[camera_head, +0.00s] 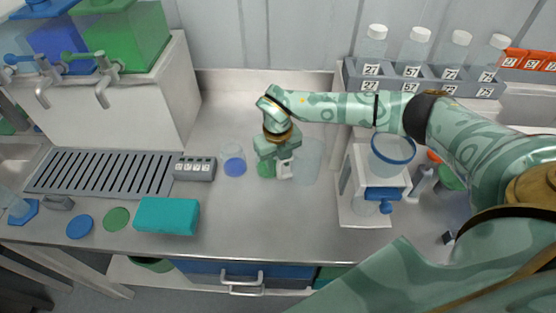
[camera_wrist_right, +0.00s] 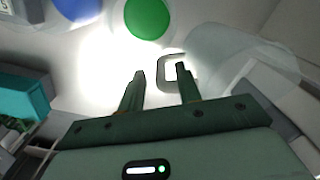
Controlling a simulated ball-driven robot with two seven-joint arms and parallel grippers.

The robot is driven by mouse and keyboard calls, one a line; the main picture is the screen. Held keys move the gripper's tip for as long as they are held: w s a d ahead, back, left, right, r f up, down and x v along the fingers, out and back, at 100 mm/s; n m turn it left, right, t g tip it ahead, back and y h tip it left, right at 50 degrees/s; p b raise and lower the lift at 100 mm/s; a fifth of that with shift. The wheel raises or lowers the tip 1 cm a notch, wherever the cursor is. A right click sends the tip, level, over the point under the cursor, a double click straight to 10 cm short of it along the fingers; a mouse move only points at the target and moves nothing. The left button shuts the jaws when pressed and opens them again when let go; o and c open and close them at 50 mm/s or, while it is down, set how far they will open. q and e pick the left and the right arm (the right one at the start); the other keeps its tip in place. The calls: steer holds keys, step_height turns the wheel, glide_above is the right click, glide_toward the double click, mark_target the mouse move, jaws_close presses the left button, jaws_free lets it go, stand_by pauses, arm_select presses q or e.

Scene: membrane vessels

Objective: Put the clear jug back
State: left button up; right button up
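The clear jug (camera_head: 309,163) stands on the steel counter near the middle, see-through, with a pale handle on its left side. In the right wrist view the jug (camera_wrist_right: 232,55) lies at upper right, and its handle (camera_wrist_right: 165,74) shows just beyond my fingertips. My right gripper (camera_head: 281,168) reaches down beside the jug at the handle. In the wrist view its fingers (camera_wrist_right: 159,78) are apart, and the right fingertip overlaps the handle's outline. Whether it touches the handle I cannot tell. My left gripper is out of view.
A clear beaker with blue (camera_head: 234,166) and a green round thing (camera_head: 265,169) stand just left of the gripper. A filter stand with a blue-rimmed funnel (camera_head: 392,153) is at right. A teal block (camera_head: 167,216) lies front left. The front middle counter is clear.

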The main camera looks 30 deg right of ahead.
step_height(320, 180, up, 12)
steer(key=p, duration=0.1)
stand_by(0.5)
